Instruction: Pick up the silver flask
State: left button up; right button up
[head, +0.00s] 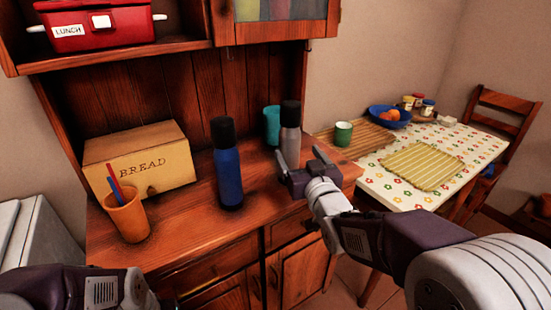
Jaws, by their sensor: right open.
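The silver flask (290,140) has a black cap and stands upright near the right end of the wooden cabinet's counter. My right gripper (299,157) is open, with its fingers pointing towards the flask's lower part. The fingers look low and close in front of the flask, one to each side in the picture. I cannot tell whether they touch it. The flask's base is partly hidden by the gripper. My left gripper is out of view; only part of my left arm shows at the bottom left.
A blue flask (229,178) with a black cap stands left of the silver one. A teal cup (272,125) is close behind it. A bread box (141,160) and an orange pencil cup (127,216) stand further left. A green mug (343,133) is to the right.

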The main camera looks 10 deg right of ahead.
aim_at(295, 148)
jog(key=shift+s+d+f, duration=0.1)
jog(key=shift+d+f, duration=0.25)
jog(key=shift+f, duration=0.3)
jog(key=w, duration=0.4)
jog(key=shift+b, duration=0.4)
jog(key=w, duration=0.5)
jog(key=shift+w+a, duration=0.1)
jog(key=shift+a, duration=0.2)
jog(key=shift+r, duration=0.1)
jog(key=shift+c, duration=1.2)
grip_shut()
